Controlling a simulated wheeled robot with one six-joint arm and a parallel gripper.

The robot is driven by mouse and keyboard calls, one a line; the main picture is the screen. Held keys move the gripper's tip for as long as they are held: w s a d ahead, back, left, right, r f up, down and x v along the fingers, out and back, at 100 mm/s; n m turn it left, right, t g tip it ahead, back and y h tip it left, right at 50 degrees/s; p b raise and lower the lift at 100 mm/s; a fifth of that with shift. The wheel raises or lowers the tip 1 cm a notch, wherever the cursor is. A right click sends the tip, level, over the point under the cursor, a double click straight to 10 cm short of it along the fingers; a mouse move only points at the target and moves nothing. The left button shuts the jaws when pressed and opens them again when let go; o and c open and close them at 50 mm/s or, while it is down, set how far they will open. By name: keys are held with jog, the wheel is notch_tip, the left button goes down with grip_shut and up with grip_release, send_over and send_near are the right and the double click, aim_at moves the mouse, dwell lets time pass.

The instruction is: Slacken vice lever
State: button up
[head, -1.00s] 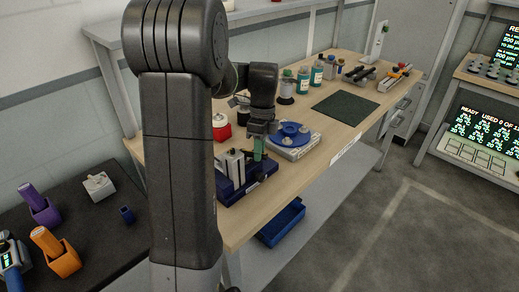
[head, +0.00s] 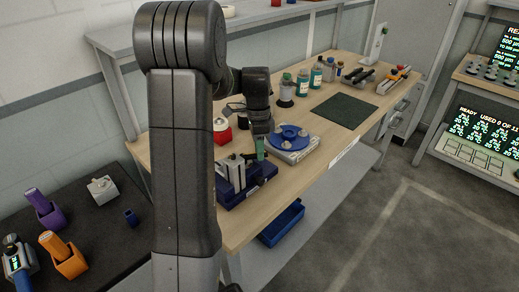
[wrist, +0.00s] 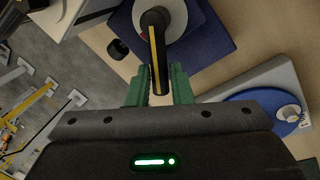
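The vice (head: 258,177) stands near the front edge of the wooden bench, with a dark blue base and grey upright parts. In the wrist view its blue base (wrist: 212,38) is at the top. The black vice lever (wrist: 158,62) with a yellow stripe runs down from a round grey hub. My gripper (wrist: 160,88) has green fingers on either side of the lever's free end, with hardly any gap, and appears shut on it. In the head view my gripper (head: 260,150) points down at the vice; the lever cannot be made out there.
A blue round fixture on a pale base (head: 290,143) stands just right of the vice. A red container (head: 222,132) and bottles (head: 302,82) stand behind. A dark green mat (head: 345,110) lies clear farther right. A blue bin (head: 282,222) is on the lower shelf.

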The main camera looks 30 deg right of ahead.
jog(key=o, duration=0.3)
jog(key=shift+o, duration=0.2)
jog(key=shift+r, duration=0.1)
notch_tip(320, 180, up, 13)
jog(key=w, duration=0.2)
jog(key=shift+w+d+r, duration=0.2)
jog(key=shift+w+d, duration=0.1)
jog(key=shift+d, duration=0.15)
